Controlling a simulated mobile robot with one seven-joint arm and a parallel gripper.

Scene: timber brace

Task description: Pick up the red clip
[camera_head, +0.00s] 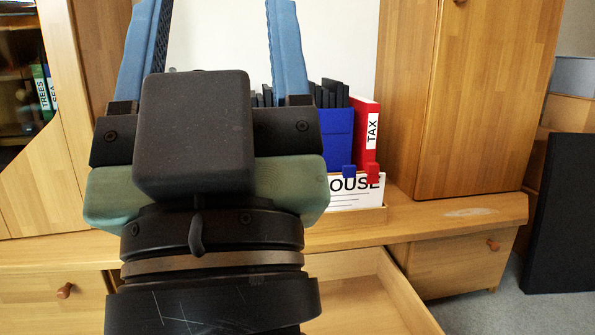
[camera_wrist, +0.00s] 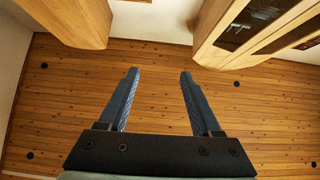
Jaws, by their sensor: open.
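The red clip (camera_head: 373,172) is a small red block in the head view, right of centre. It sits at the top edge of a white card (camera_head: 357,197) lettered "OUSE", its left part hidden by my gripper. The red clip is not visible in the wrist view.
A red "TAX" binder (camera_head: 367,125) and a blue holder (camera_head: 337,134) stand behind the clips. An open drawer (camera_head: 365,300) juts out below. A tall cabinet (camera_head: 480,100) rises at right.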

